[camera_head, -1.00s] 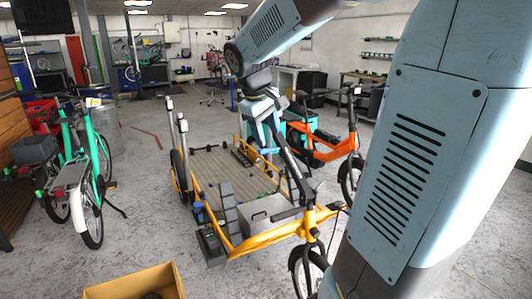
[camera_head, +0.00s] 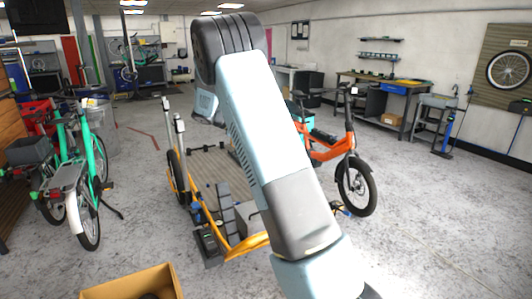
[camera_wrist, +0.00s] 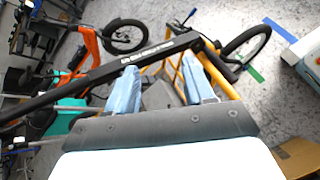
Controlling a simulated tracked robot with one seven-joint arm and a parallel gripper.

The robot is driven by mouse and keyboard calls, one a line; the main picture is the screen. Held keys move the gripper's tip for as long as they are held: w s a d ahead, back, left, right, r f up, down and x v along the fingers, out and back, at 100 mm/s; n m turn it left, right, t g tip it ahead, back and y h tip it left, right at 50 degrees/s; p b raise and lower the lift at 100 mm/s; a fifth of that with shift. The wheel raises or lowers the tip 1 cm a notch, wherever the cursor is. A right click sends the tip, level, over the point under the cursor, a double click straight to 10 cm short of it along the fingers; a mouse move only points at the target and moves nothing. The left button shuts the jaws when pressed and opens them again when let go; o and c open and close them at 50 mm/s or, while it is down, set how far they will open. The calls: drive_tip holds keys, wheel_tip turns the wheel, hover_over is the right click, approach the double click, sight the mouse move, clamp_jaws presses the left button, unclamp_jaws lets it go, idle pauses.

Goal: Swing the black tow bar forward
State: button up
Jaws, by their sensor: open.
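The black tow bar (camera_wrist: 110,70) runs diagonally across the wrist view, from the left edge up to a joint near the top right, with white lettering on its side. My gripper (camera_wrist: 159,67) is open, its two light-blue fingers apart. The fingertips end at the bar's lower edge in the picture; I cannot tell whether they touch it. Nothing shows held between the fingers. In the head view my arm hides the gripper and the tow bar. The yellow cargo bike (camera_head: 243,246) with its wooden bed (camera_head: 208,168) stands partly behind my arm.
An orange bike (camera_head: 335,150) stands close to the cargo bike's right. Green bikes (camera_head: 72,180) stand at the left. A cardboard box (camera_head: 130,284) is at the front. The floor is open at the right, before the workbench (camera_head: 390,95).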

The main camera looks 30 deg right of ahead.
drive_tip(key=w+a+f+n+t+h, duration=0.15)
drive_tip(key=w+f+n+h, duration=0.55)
drive_tip(key=w+f, duration=0.85)
drive_tip(key=d, duration=1.3)
drive_tip(key=shift+s+d+f, duration=0.1)
drive_tip(key=shift+s+d, duration=0.05)
drive_tip(key=shift+d, duration=0.2)
clamp_jaws()
